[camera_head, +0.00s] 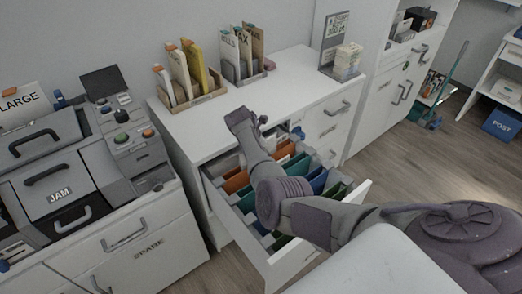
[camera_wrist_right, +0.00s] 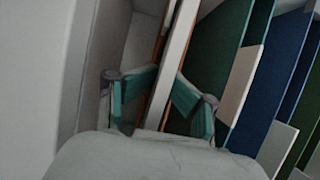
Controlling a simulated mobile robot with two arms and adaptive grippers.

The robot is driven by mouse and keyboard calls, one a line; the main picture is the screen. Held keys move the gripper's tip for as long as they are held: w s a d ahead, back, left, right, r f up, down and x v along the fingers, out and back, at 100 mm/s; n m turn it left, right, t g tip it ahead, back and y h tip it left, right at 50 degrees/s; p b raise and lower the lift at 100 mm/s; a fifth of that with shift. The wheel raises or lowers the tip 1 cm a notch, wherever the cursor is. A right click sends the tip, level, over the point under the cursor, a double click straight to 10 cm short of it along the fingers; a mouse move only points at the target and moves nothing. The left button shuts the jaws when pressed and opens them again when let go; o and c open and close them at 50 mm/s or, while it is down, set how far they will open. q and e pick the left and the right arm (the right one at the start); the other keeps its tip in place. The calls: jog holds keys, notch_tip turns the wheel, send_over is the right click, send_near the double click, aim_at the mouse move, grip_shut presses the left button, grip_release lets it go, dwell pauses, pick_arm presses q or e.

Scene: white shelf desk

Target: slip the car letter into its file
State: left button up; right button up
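The open file drawer (camera_head: 276,262) holds a row of coloured dividers: orange, blue and green. My right arm reaches over it from the right, and its forearm hides part of the row. The fingers are not clear in the head view. In the right wrist view my right gripper (camera_wrist_right: 167,76) has its teal fingers closed in on a thin white letter (camera_wrist_right: 178,50), seen edge-on. Orange edges, seemingly an orange file (camera_wrist_right: 161,50), run along both sides of it. Green and blue files stand to the right. No writing on the letter is readable. My left gripper is out of view.
Two letter racks (camera_head: 193,98) with upright tabbed cards stand on the white desk (camera_head: 300,85). A sign (camera_head: 334,38) and a stack of cards (camera_head: 347,61) stand behind. A grey machine (camera_head: 62,185) marked JAM is at left. The desk's front right top is clear.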

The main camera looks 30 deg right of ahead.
jog(key=v, duration=1.1)
jog(key=shift+a+r, duration=0.1)
jog(key=shift+r, duration=0.1)
jog(key=shift+s, duration=0.1)
dwell(0.5)
